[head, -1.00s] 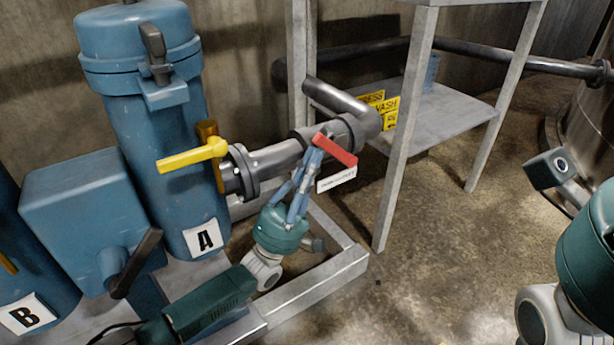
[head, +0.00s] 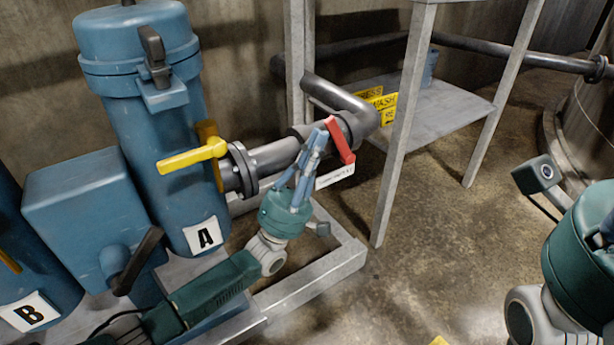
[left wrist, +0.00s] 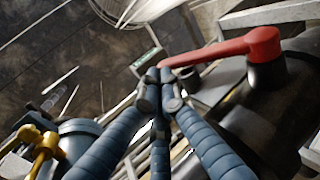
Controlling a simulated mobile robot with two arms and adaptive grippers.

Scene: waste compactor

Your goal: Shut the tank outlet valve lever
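The red lever (head: 340,142) is on the dark pipe, slanting steeply down to the right, above a white tag (head: 334,176). In the left wrist view the red lever (left wrist: 222,50) runs left from its stem on the pipe. My left gripper (head: 316,143) is beside the lever's left side, with its blue fingers drawn together. In the left wrist view the left gripper's fingertips (left wrist: 159,82) meet at the lever's free end. They appear to touch it, but I see no clear grip around it. My right gripper's teal body (head: 582,245) is at the right edge; its fingers are not visible.
A yellow lever (head: 192,157) sticks out left on the same pipe, in front of blue tank A (head: 158,140). A metal shelf frame (head: 402,130) stands just right of the valve. A grey base rail (head: 315,280) lies below my left arm. The floor at right centre is clear.

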